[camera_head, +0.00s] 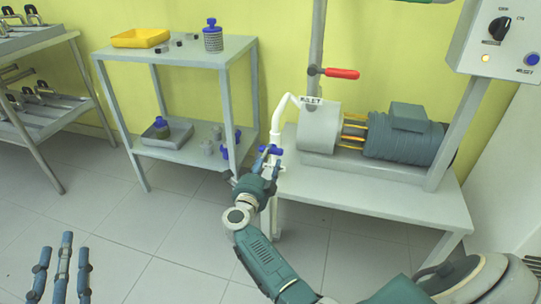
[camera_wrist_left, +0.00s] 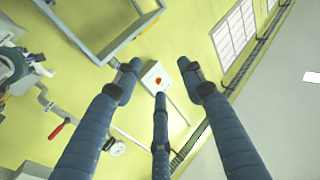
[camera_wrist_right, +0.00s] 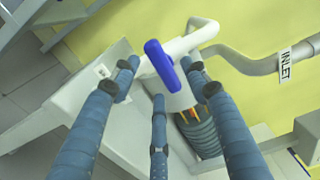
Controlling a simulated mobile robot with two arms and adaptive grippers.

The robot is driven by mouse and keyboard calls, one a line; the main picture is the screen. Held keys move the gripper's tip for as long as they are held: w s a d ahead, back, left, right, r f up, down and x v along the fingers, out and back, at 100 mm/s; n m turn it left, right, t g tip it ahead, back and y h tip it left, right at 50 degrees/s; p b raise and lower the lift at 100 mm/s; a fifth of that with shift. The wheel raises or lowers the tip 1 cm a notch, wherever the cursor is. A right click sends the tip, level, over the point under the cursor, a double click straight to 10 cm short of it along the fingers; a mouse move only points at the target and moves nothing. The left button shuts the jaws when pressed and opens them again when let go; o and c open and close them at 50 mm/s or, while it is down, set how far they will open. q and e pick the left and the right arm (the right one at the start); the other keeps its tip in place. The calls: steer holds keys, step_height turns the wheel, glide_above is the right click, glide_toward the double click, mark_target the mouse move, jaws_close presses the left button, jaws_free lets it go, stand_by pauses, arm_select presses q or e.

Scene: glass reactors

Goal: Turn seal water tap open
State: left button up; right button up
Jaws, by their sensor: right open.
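A tap with a blue handle (camera_head: 270,150) sits on a thin white pipe beside the pump. In the right wrist view the blue handle (camera_wrist_right: 161,66) lies crosswise to the white pipe (camera_wrist_right: 195,42). My right gripper (camera_head: 262,172) is at the tap, with its fingers spread and nothing held. In the right wrist view the fingertips (camera_wrist_right: 158,82) are around the handle's lower end; I cannot tell whether they touch it. My left gripper (camera_head: 63,262) is open and empty at the lower left, far from the tap. Its spread fingers also show in the left wrist view (camera_wrist_left: 160,78).
The pump (camera_head: 405,135) stands on a grey bench (camera_head: 370,196). A red-handled valve (camera_head: 341,73) is on the vertical pipe above. A control box (camera_head: 505,42) is at the right. A shelf trolley (camera_head: 180,58) stands left of the tap. The floor in front is clear.

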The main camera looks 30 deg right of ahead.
mark_target(270, 154)
steer(key=b+x, duration=0.1)
steer(key=x, duration=0.2)
steer(key=shift+w+d, duration=0.2)
arm_select(q)
step_height(270, 154, up, 7)
steer(key=s+t+h, duration=0.1)
steer(key=s+t, duration=0.1)
steer(key=t, duration=0.1)
steer(key=shift+d, duration=0.2)
arm_select(e)
steer(key=shift+w+d, duration=0.2)
steer(key=shift+d, duration=0.05)
steer(key=c, duration=1.1)
